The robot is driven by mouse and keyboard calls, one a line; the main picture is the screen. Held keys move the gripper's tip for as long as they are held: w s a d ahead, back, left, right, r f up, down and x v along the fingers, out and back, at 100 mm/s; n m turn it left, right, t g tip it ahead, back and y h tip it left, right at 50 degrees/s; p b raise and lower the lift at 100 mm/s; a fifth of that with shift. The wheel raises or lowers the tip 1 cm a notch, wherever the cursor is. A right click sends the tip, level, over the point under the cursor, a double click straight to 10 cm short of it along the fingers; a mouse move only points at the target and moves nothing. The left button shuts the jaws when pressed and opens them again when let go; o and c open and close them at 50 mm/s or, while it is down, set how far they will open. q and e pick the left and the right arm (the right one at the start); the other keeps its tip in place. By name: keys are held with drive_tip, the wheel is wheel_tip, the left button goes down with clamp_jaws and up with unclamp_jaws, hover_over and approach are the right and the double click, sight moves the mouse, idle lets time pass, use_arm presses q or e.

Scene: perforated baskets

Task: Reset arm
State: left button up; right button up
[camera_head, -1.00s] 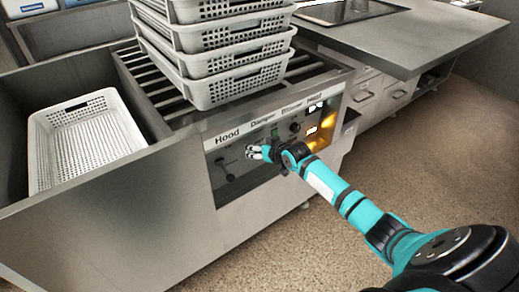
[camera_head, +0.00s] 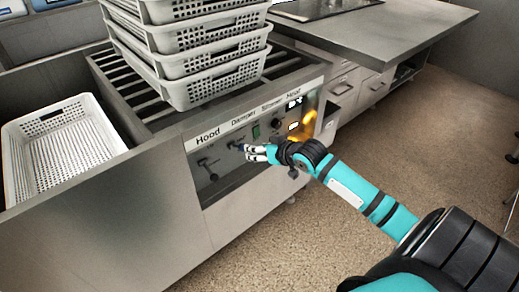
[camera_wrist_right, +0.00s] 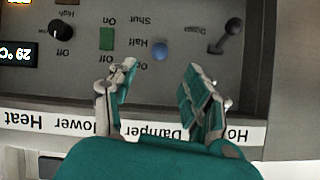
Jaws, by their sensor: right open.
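My right gripper (camera_head: 258,152) is in front of the control panel (camera_head: 222,176) of the metal unit, its arm coming in from the lower right. In the right wrist view the right gripper (camera_wrist_right: 160,92) has its two fingers spread apart with nothing between them. That view shows the panel upside down, with a black knob (camera_wrist_right: 61,29), a green switch (camera_wrist_right: 107,39), a blue round knob (camera_wrist_right: 160,50) and a grey lever (camera_wrist_right: 226,38). The blue knob lies beyond the fingertips; I cannot tell whether they touch the panel. My left gripper is not in view.
A stack of grey perforated baskets (camera_head: 215,83) stands on the slatted top of the unit. Another perforated basket (camera_head: 62,150) sits in the basin at left. A counter (camera_head: 385,25) stands behind at right. The floor (camera_head: 440,140) at right is mostly open.

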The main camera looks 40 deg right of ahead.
drive_tip(key=shift+f, duration=0.15)
drive_tip(key=s+a+f+g+h, duration=0.1)
drive_tip(key=s+f+g, duration=0.35)
drive_tip(key=f, duration=1.15)
drive_tip(key=s+a+f+n+g, duration=0.15)
drive_tip(key=s+a+f, duration=0.35)
drive_tip(key=s+f, duration=0.5)
drive_tip(key=s+a+f+n+g, duration=0.15)
drive_tip(key=s+a+f, duration=0.25)
drive_tip(key=s+f, duration=0.65)
drive_tip(key=s+a+f+g, duration=0.2)
drive_tip(key=s+a+f, duration=0.45)
drive_tip(key=s, duration=0.45)
use_arm(q)
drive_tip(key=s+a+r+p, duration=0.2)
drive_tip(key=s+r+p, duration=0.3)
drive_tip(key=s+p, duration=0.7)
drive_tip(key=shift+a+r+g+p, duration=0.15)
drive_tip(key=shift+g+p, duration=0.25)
drive_tip(key=shift+p, duration=0.55)
use_arm(e)
drive_tip(key=s+d+r, duration=0.1)
drive_tip(key=s+r, duration=0.1)
drive_tip(key=s, duration=0.4)
drive_tip(key=s+r+g, duration=0.1)
drive_tip(key=s+r, duration=0.2)
drive_tip(key=s, duration=0.3)
drive_tip(key=shift+s+d+r+n, duration=0.2)
drive_tip(key=shift+d+r+n, duration=0.1)
drive_tip(key=shift+d+n, duration=0.1)
